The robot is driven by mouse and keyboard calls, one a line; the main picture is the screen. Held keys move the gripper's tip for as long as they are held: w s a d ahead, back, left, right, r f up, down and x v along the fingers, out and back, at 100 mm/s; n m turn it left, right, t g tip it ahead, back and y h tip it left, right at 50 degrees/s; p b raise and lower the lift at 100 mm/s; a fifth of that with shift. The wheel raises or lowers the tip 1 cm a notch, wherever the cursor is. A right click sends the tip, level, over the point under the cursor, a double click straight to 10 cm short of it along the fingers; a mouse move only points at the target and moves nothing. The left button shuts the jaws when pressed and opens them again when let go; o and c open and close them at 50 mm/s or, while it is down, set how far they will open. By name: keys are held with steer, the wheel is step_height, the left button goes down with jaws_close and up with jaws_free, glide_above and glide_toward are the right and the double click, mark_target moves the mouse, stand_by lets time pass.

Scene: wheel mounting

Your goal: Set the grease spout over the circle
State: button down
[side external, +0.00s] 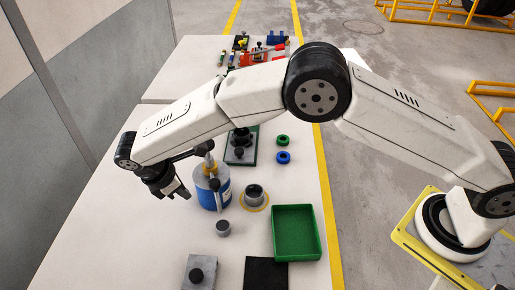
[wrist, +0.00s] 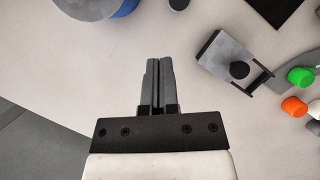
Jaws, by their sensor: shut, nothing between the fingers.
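A blue and grey grease can (side external: 212,192) stands on the white table, with a tan nozzle-like part (side external: 210,166) on its top. To its right, a yellow circle (side external: 264,207) is marked on the table, and a grey open cup (side external: 254,192) stands within it. My gripper (side external: 183,193) is just left of the can in the side view, apart from it as far as I can tell. Its fingers (wrist: 160,62) are shut and empty in the wrist view. The can's blue edge (wrist: 95,8) shows at the top there. The spout's outlet is not clear.
A small grey cylinder (side external: 223,228), a green tray (side external: 275,235) and a grey plate with a black knob (side external: 186,272) lie nearer the camera. Green (side external: 283,140) and blue (side external: 283,157) rings lie to the right. The table's left part is clear.

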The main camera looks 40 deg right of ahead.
mark_target(215, 188)
steer(key=shift+s+d+f, duration=0.15)
steer(key=shift+d+f, duration=0.1)
steer(key=shift+d, duration=0.8)
steer(key=shift+s+d+f, duration=0.1)
steer(key=shift+d+f, duration=0.1)
steer(key=shift+d, duration=0.85)
